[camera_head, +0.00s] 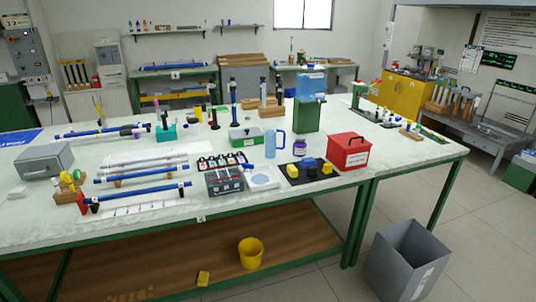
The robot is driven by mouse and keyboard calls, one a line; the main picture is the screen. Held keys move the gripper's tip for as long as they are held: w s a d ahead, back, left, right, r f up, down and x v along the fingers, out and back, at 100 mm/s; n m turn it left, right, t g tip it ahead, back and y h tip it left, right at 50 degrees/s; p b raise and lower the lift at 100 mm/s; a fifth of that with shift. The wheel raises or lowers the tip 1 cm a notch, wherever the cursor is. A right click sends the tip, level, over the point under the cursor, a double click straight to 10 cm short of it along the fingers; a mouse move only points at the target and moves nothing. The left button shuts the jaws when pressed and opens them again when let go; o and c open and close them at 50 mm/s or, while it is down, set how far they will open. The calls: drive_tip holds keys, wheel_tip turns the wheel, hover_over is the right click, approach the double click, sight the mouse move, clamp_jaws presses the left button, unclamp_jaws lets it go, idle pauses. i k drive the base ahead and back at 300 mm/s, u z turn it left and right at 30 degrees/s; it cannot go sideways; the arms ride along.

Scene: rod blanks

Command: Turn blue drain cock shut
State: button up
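A blue tank (311,82) sits on a green stand (307,116) near the middle of the workbench. A small fitting shows low on the tank's right side, but it is too small to tell whether it is the blue drain cock or how it is turned. I cannot make out a blue drain cock for certain anywhere else. My gripper is not in view.
The long workbench (330,200) carries blue rods (142,190), a red box (348,151), a blue jug (274,143) and a grey metal box (45,161). A grey bin (405,262) stands on the floor at right.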

sight(246, 166)
drive_tip(key=i, duration=0.65)
drive_tip(key=z, duration=0.4)
drive_tip(key=i, duration=2.35)
drive_tip(key=u, duration=0.45)
